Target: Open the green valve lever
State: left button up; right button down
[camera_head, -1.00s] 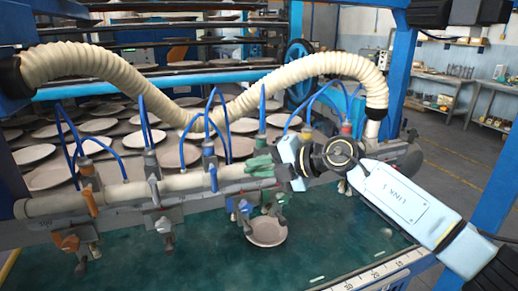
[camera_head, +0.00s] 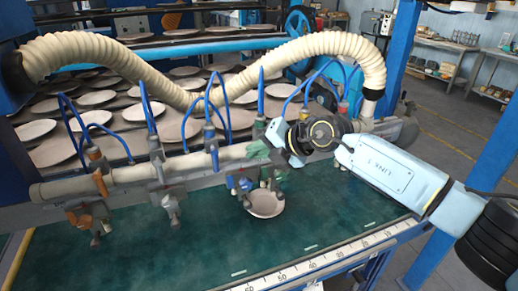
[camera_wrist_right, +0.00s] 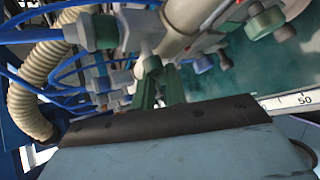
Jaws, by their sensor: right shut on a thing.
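The green valve lever (camera_head: 254,151) is on the grey pipe near the middle of the head view, below a green-topped fitting with a blue hose. My right gripper (camera_head: 264,150) comes in from the right and is shut on the lever; its wrist hides part of the valve. The right wrist view shows two green prongs at the gripper (camera_wrist_right: 160,82), close against the valve body and pipe. Finger and lever look alike there, so the exact contact is hard to see. My left gripper is not in view.
An orange valve lever (camera_head: 100,185) and a blue one (camera_head: 214,158) sit farther left along the pipe. A cream corrugated hose (camera_head: 190,97) arches behind. A plate (camera_head: 266,206) lies on the green surface (camera_head: 190,250) below. Blue posts stand at right.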

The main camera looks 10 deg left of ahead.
jog(key=c, duration=1.4)
grip_release()
jog(key=shift+c, duration=0.2)
jog(key=b+v, duration=0.1)
jog(key=v, duration=1.2)
jog(key=shift+s+r, duration=0.15)
jog(key=shift+d, duration=0.1)
